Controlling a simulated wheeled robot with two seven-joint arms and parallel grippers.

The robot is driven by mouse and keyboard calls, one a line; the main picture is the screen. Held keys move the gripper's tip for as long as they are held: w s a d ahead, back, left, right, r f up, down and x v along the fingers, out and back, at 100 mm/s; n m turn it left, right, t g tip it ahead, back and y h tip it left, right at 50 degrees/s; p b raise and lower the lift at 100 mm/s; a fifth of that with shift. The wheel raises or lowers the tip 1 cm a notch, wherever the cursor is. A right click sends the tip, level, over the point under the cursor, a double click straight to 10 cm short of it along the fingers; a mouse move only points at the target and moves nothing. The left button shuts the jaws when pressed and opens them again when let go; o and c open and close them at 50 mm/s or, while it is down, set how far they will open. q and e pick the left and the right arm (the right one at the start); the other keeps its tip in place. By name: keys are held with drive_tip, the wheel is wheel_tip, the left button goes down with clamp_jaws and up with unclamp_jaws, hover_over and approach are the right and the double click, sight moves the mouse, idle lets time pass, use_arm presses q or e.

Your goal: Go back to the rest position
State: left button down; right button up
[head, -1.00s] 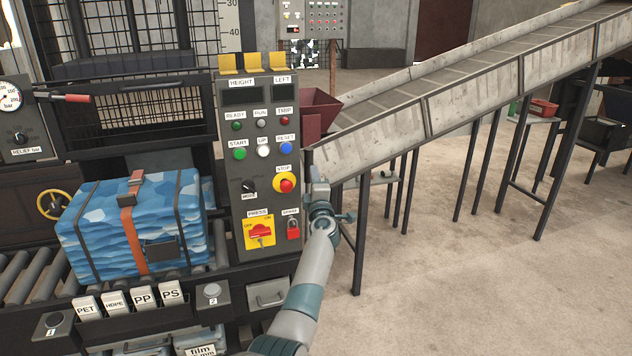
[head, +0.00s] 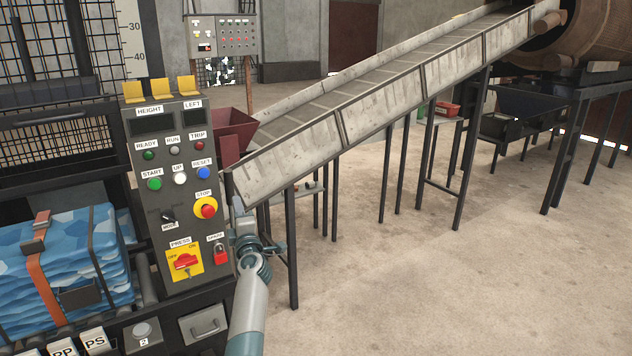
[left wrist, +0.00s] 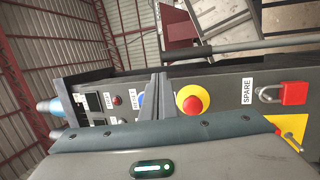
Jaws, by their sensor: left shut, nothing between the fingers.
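My left gripper (head: 238,207) is shut and empty, just right of the control panel (head: 178,140) in the head view. In the left wrist view its closed fingers (left wrist: 154,95) point at the panel face, left of the red stop button (left wrist: 190,100). I cannot tell whether the fingertips touch the panel. The panel carries a yellow press switch with a red knob (head: 185,260) and a red padlock (head: 220,254). My right gripper is not in view.
A sloping conveyor (head: 390,105) on dark legs runs up right to a trommel drum (head: 570,35). A strapped blue bale (head: 65,270) sits on rollers at the left. The concrete floor (head: 430,290) at the lower right is open.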

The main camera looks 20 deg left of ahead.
use_arm(q)
drive_tip(key=s+d+f+m+h, duration=0.25)
drive_tip(key=d+f+m, duration=0.25)
drive_tip(key=f, duration=0.8)
drive_tip(key=s+d+f+m+h, duration=0.1)
drive_tip(key=d+f+m+h, duration=0.4)
drive_tip(key=f, duration=0.7)
drive_tip(key=s+d+f+m+g+h, duration=0.1)
drive_tip(key=s+d+f+m, duration=0.3)
drive_tip(key=f, duration=0.5)
drive_tip(key=s+d+f+m+g+h, duration=0.1)
drive_tip(key=s+d+f+m+h, duration=0.15)
drive_tip(key=s+f, duration=0.45)
drive_tip(key=s+d+f+m+g+h, duration=0.15)
drive_tip(key=s+d+f, duration=0.25)
drive_tip(key=f, duration=0.6)
drive_tip(key=s+d+f+m+g+h, duration=0.1)
drive_tip(key=s+d+f+m+g, duration=0.15)
drive_tip(key=s+f, duration=0.85)
drive_tip(key=s+d+f+m+g, duration=0.25)
drive_tip(key=s+f, duration=0.45)
drive_tip(key=s, duration=0.7)
drive_tip(key=s+f+m+g, duration=0.2)
drive_tip(key=s+f+g, duration=0.1)
drive_tip(key=s, duration=1.3)
drive_tip(key=s+f+m+g, duration=0.3)
drive_tip(key=s+f, duration=0.2)
drive_tip(key=s, duration=1.1)
